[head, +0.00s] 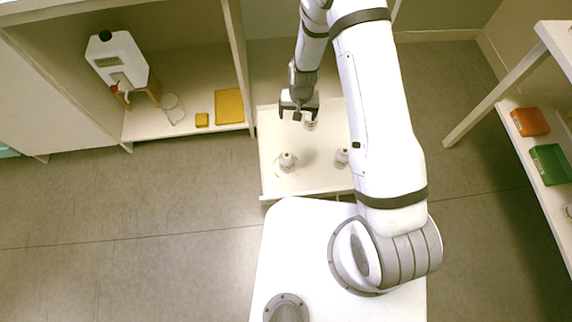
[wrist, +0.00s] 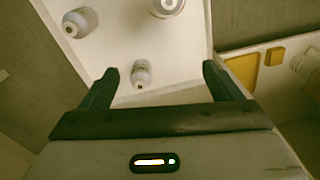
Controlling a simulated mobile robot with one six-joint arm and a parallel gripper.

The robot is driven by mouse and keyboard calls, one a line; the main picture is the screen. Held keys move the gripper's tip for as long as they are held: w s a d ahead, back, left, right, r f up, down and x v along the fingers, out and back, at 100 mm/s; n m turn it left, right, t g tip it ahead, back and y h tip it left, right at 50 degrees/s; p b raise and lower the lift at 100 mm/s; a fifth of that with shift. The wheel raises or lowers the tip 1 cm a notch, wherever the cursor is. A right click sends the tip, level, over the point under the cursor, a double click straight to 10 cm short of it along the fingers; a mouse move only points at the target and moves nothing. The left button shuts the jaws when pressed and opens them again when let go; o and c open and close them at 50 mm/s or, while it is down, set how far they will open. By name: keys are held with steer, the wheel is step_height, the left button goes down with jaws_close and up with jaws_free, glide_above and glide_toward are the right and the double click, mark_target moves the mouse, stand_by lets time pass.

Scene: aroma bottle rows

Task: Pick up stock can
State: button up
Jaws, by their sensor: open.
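Three small white, grey-banded cans or bottles stand on a white tray-like surface (head: 270,140). I cannot tell which is the stock can. The far one (head: 310,122) is partly hidden by my gripper (head: 298,113); the front left one (head: 287,161) stands on a round pale disc; the front right one (head: 342,157) is beside my arm. In the wrist view my gripper (wrist: 160,82) is open and empty, pointing down above the surface. The far can (wrist: 141,74) shows between its fingers, nearer the left one, apparently lower and not gripped.
A shelf at left holds a white jug (head: 118,58) with a black cap, a yellow box (head: 229,106) and a small yellow block (head: 202,120). A rack at right holds an orange bin (head: 530,122) and a green bin (head: 550,164). The tray has bare room between the cans.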

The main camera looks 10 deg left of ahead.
mark_target(288, 156)
steer(key=s+f+b, duration=0.1)
steer(key=f, duration=0.6)
steer(key=s+a+f+b, duration=0.1)
steer(key=s+f+b, duration=0.1)
steer(key=f, duration=0.6)
steer(key=s+a+f+b, duration=0.1)
steer(key=s+f, duration=0.1)
steer(key=f, duration=0.5)
steer(key=shift+a+f+b, duration=0.2)
steer(key=shift+f+b, duration=0.05)
steer(key=shift+b, duration=0.1)
steer(key=f, duration=0.1)
steer(key=f+b, duration=0.1)
steer(key=f, duration=0.3)
steer(key=shift+w+a, duration=0.2)
steer(key=shift+a, duration=0.1)
steer(key=c, duration=1.4)
